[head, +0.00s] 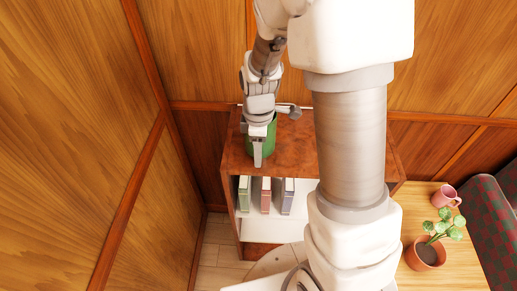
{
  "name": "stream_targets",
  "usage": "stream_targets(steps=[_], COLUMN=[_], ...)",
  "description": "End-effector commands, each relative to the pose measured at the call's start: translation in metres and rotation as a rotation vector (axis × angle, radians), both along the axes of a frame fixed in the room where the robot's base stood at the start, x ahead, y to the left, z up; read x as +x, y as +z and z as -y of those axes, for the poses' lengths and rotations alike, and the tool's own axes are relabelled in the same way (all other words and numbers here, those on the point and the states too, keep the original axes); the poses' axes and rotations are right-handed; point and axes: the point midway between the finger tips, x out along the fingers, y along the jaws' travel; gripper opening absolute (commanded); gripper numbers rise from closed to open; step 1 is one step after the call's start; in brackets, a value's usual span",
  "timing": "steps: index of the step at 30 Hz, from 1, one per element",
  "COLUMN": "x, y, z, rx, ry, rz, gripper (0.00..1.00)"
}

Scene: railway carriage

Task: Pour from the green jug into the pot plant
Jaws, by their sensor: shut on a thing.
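The green jug (270,138) stands upright on top of the wooden bookcase at the centre of the head view. My gripper (259,155) is at the jug from above and in front and is shut on it. My gripper and wrist hide part of the jug, including most of its top. The pot plant (426,254), a terracotta pot with green leaves, stands on a light wooden table at the lower right, well apart from the jug.
The bookcase (305,152) holds several books (265,195) on a shelf below its top. A pink mug (446,196) stands on the table (468,268) just behind the plant. A dark checked seat (490,220) is at the right edge. Wood-panelled walls enclose the left and back.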

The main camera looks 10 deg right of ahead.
Motion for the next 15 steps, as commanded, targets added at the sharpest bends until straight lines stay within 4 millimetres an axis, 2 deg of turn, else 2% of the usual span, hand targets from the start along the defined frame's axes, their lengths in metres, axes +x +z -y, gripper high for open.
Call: stream_targets(steps=[1,2,3,7,15], x=[0.0006,0.0006,0.0006,0.0004,-0.0004], y=[-0.0009,0.0,0.0001,-0.0001,-0.0006], z=[0.0001,0.0001,0.0001,0.0,0.0], rx=[0.0,0.0,0.0,0.0,-0.001], ry=[0.0,0.0,0.0,0.0,0.0], rz=[0.002,0.002,0.002,0.001,-0.001], gripper=[0.0,0.64,0.71,0.93,0.93])
